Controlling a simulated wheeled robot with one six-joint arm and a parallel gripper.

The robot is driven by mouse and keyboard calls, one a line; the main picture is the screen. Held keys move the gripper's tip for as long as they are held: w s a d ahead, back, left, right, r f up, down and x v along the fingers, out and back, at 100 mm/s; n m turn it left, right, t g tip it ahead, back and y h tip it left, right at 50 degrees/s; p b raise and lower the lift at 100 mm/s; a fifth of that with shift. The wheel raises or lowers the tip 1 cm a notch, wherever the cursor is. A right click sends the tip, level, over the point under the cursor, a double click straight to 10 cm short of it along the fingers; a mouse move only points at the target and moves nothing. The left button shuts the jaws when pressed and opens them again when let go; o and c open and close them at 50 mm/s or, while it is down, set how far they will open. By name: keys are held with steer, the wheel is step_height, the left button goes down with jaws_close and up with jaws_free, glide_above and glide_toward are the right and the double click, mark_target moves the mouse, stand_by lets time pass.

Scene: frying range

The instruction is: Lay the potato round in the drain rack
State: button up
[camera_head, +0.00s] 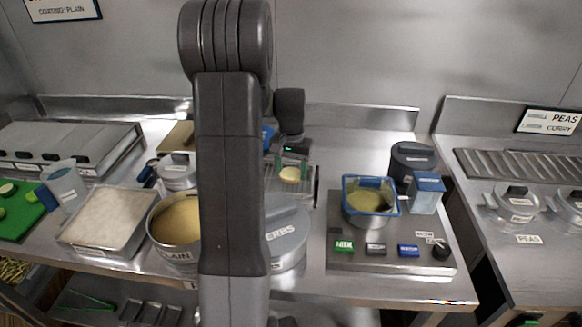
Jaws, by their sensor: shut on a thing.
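My gripper (290,171) is at the back middle of the steel counter, its green-tipped fingers pointing down. It is shut on a pale yellow potato round (289,175). The drain rack (312,187), a barred metal rack, shows below and around the round. Whether the round touches the bars cannot be told from this view. My upright arm hides the rack's left side.
A round lidded herbs container (287,232) stands in front of the rack. A fryer with a blue-rimmed basket (371,181) stands to the right. A plain coating bowl (158,246) and a white-filled tray (68,240) are left of my arm.

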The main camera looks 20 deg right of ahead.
steer(key=o, duration=0.8)
steer(key=shift+o, duration=0.2)
step_height(320, 180, up, 14)
steer(key=shift+b, duration=0.35)
steer(key=shift+f, duration=0.15)
